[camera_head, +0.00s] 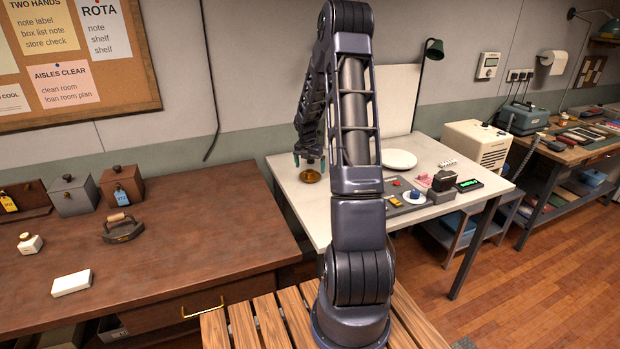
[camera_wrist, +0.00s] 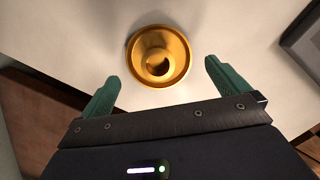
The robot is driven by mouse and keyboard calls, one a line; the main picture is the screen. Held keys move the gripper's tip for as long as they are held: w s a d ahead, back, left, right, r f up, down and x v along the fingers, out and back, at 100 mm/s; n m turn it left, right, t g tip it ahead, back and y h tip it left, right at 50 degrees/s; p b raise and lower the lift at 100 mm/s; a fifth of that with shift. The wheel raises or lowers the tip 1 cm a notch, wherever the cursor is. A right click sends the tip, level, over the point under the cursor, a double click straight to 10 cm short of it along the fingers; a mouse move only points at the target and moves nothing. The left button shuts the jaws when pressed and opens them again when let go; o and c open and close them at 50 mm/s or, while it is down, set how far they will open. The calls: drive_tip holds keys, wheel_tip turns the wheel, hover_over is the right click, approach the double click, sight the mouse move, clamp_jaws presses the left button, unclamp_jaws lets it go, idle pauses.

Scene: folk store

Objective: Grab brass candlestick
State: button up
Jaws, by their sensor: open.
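The brass candlestick (camera_head: 310,176) stands upright near the left edge of the white table (camera_head: 290,188). In the wrist view the candlestick (camera_wrist: 158,57) is seen from above, with its round golden base and the dark hole of its socket. My gripper (camera_head: 310,160) is above the candlestick and points down, its green fingertips apart. In the wrist view my gripper (camera_wrist: 160,80) is open and empty. The candlestick lies between the lines of the two fingers, slightly beyond their tips. How far below the fingertips it stands is hard to tell.
A white plate (camera_head: 399,160), a grey tray (camera_head: 405,203) with small items and a green-lit display (camera_head: 469,185) are on the table, right of my arm. A brown wooden desk (camera_head: 180,235) with an iron (camera_head: 123,229) stands at the left. Bare tabletop surrounds the candlestick.

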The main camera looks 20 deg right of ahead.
sight(310, 171)
drive_tip(key=f, duration=0.4)
drive_tip(key=shift+w+d, duration=0.2)
drive_tip(key=shift+w, duration=0.15)
drive_tip(key=c, duration=1)
